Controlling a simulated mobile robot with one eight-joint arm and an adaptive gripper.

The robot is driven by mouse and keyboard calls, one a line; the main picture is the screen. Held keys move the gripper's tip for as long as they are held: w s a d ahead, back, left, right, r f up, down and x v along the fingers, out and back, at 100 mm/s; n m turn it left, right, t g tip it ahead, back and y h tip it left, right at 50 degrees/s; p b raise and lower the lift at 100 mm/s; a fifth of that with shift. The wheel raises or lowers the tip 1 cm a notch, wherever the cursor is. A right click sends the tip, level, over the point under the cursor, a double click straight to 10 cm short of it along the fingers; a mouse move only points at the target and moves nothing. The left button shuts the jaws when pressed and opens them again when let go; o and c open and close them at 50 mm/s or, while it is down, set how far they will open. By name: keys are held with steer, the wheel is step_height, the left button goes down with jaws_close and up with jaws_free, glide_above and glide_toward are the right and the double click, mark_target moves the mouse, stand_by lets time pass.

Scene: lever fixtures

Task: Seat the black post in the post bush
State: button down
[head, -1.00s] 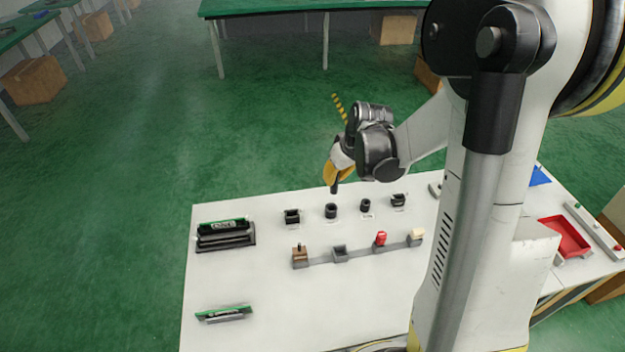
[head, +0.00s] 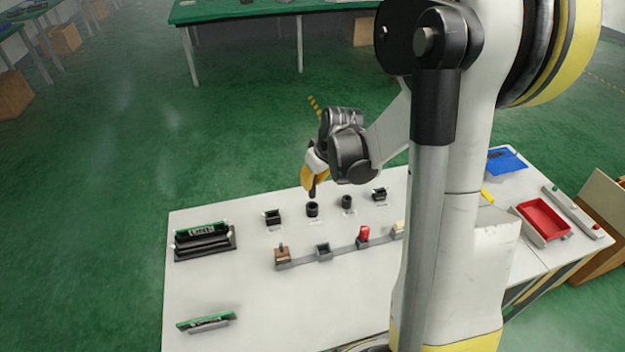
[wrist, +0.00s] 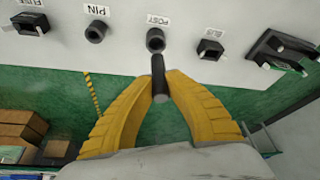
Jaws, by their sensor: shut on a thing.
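The black post (head: 312,190) is a dark cylinder held upright by my gripper (head: 310,178), with its lower end hanging out. In the wrist view the post (wrist: 159,80) is clamped between the two yellow fingers of my gripper (wrist: 160,73). The post bush (head: 312,210) is a round black socket on the white table, just below the post's lower end. In the wrist view it (wrist: 155,40) shows an open hole beside the POST label. A small gap seems to show between post and bush; exact alignment is hard to tell.
The round pin bush (head: 347,203) stands to the right, the square fuse socket (head: 380,194) beyond it, and the bus socket (head: 273,217) to the left. A grey rail with holders (head: 323,251) runs in front. A red tray (head: 543,222) lies at the right.

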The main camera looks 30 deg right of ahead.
mark_target(314, 194)
steer(key=shift+f+b, duration=0.85)
steer(key=shift+f, duration=0.45)
steer(key=shift+f+b, duration=2.05)
steer(key=shift+f, duration=0.05)
stand_by(0.6)
steer(key=c, duration=1.4)
jaws_free()
steer(key=shift+r, duration=0.1)
steer(key=v, duration=1.2)
